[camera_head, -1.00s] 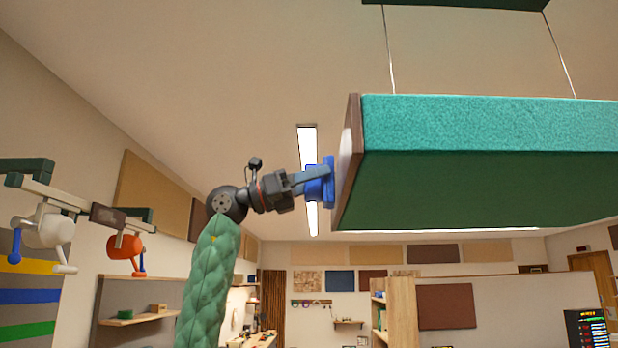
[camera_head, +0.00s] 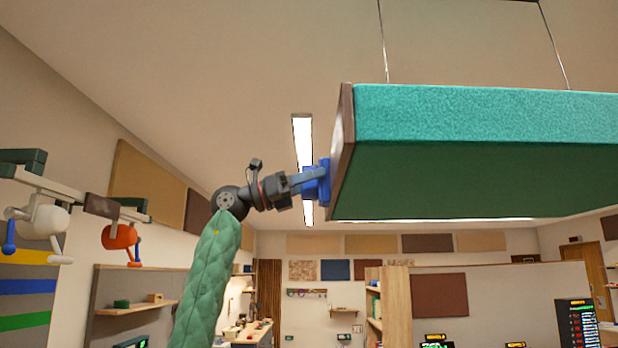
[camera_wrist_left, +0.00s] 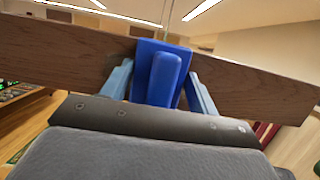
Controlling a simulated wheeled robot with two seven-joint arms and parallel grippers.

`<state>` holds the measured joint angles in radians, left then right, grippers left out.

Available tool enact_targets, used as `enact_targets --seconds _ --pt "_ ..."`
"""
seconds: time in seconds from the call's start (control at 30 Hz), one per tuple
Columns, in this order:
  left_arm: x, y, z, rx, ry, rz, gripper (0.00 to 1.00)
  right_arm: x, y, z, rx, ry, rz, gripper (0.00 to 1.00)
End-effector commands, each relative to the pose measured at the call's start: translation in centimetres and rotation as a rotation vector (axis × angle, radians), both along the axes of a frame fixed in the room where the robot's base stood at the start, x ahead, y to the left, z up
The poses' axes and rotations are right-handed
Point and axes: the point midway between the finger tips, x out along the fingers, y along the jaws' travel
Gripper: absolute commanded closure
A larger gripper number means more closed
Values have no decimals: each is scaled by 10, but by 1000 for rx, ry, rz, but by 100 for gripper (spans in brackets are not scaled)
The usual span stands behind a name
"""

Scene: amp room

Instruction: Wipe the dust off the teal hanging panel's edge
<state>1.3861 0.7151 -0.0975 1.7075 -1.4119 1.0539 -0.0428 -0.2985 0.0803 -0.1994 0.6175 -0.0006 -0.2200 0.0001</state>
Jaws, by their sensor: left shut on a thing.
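The teal hanging panel (camera_head: 480,115) hangs from thin wires at the upper right, with a dark green underside and a brown wooden edge (camera_head: 344,140) on its left end. My left gripper (camera_head: 308,181) is shut on a blue wiping tool (camera_head: 323,182). The tool is at the lower part of the wooden edge and looks to be against it. In the left wrist view the blue tool (camera_wrist_left: 165,78) stands between the two fingers, in front of the wooden edge (camera_wrist_left: 250,88). Contact is hard to confirm, and no dust is clearly visible. My right gripper is not in view.
Lamp-like fixtures with white and orange heads (camera_head: 119,237) hang at the left. A wall shelf (camera_head: 135,311) and a wooden bookcase (camera_head: 396,305) stand lower down. A ceiling light (camera_head: 302,145) is behind my arm. The space left of the panel is open.

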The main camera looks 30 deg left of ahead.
Motion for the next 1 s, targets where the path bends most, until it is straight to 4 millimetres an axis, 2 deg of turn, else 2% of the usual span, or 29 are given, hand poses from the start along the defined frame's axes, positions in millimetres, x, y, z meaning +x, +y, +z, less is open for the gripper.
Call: enact_targets --seconds 0.07,0.17,0.47,1.0 --pt "5 -1 -2 3 5 -1 58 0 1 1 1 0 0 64" --pt "7 0 -1 2 6 -1 65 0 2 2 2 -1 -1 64" --pt "23 10 1 3 8 -1 65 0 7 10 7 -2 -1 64" --pt "44 25 2 3 7 -1 65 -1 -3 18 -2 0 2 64"
